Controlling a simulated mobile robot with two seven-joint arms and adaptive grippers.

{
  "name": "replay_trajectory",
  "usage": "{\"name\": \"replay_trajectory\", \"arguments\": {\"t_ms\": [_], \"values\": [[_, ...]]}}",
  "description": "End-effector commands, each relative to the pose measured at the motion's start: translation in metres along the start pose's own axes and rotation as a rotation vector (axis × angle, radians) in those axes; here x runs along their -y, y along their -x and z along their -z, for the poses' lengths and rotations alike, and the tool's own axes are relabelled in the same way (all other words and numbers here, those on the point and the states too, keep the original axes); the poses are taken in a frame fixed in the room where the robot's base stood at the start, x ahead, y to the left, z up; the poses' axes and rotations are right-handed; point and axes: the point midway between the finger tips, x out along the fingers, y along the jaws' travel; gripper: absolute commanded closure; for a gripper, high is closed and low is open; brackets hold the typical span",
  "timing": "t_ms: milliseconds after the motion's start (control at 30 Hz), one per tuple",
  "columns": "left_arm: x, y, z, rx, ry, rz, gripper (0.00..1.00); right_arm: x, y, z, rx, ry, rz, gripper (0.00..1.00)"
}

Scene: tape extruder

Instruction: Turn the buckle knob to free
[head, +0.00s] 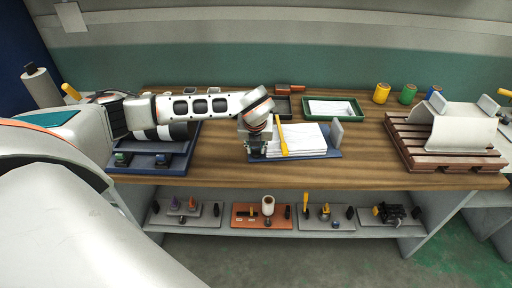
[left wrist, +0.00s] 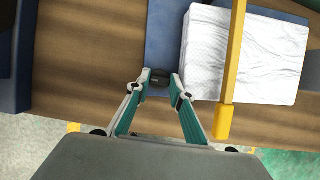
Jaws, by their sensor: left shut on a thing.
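A yellow strap (head: 281,137) crosses the white stack (head: 308,139) on the base. The knob's turn angle cannot be told. My right gripper is not in view.
A green-rimmed tray (head: 334,107) and a dark tray (head: 281,113) stand behind. Yellow, green and blue rolls (head: 408,94) line the back right. A wooden pallet (head: 430,155) with a white curved cover is at right. The table (head: 365,160) between is clear.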

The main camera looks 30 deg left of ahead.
Motion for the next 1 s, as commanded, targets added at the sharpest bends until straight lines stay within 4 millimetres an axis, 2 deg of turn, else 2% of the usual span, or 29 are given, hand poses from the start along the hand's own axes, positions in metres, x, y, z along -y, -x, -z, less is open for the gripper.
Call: {"name": "replay_trajectory", "arguments": {"t_ms": [133, 167, 200, 667, 1000], "values": [[-0.001, 0.000, 0.000, 0.000, 0.000, -0.001, 1.00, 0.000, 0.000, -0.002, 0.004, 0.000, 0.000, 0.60], [-0.001, 0.000, 0.000, 0.000, 0.000, -0.001, 0.71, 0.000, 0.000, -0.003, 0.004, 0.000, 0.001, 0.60], [-0.001, 0.000, 0.000, 0.000, 0.000, -0.001, 0.61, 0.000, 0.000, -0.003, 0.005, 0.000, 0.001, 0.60], [0.000, 0.005, -0.001, 0.000, -0.001, 0.000, 0.61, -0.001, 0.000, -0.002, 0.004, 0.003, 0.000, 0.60], [0.000, 0.052, -0.001, 0.002, 0.000, 0.002, 0.61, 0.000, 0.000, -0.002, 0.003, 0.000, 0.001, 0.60]]}}
